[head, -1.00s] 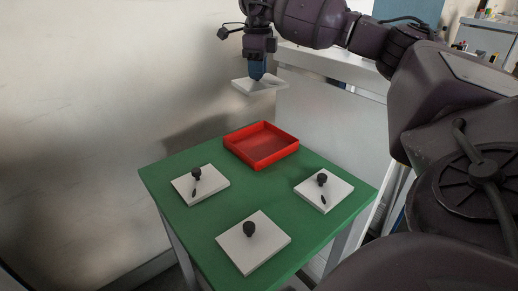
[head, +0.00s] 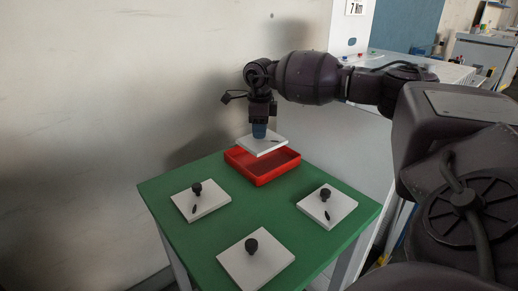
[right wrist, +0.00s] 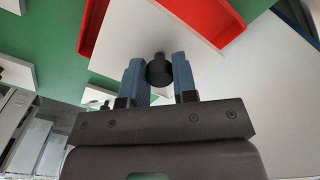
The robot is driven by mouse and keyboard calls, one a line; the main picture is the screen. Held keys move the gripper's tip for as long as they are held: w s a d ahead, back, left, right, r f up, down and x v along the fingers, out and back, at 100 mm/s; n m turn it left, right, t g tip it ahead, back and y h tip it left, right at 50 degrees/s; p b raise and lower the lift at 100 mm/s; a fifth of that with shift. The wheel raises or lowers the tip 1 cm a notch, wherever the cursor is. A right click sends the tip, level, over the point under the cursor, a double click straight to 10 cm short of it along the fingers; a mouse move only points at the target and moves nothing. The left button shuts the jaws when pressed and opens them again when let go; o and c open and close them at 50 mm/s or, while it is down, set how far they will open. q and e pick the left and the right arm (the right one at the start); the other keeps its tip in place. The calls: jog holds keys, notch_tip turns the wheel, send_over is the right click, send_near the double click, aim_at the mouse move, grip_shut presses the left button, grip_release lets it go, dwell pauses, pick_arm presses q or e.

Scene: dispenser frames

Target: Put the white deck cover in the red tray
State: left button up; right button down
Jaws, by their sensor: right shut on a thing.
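A white deck cover (head: 258,148), a flat square plate, hangs level from my right gripper (head: 259,132). It is just above the red tray (head: 262,178) and overlaps the tray's back part in the head view. A gap seems to remain between them. In the right wrist view, the blue fingers of my right gripper (right wrist: 160,82) are closed on the cover's black knob (right wrist: 160,68). The white plate (right wrist: 150,28) lies beyond, with red tray parts (right wrist: 92,28) showing past its edges. My left gripper is not in view.
The tray stands at the back of a green table (head: 235,222). Three similar white plates with black knobs lie there: left (head: 213,202), right (head: 338,207) and front (head: 240,268). A pale wall (head: 80,110) rises behind the left side. Green table surface is free between the plates.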

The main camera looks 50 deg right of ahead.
notch_tip(320, 180, down, 6)
jog(key=shift+r+b, duration=0.25)
jog(key=shift+b, duration=0.05)
jog(key=shift+f, duration=0.4)
jog(key=shift+f, duration=0.2)
jog(key=c, duration=1)
grip_release()
jog(key=shift+o, duration=0.5)
jog(key=shift+r, duration=0.1)
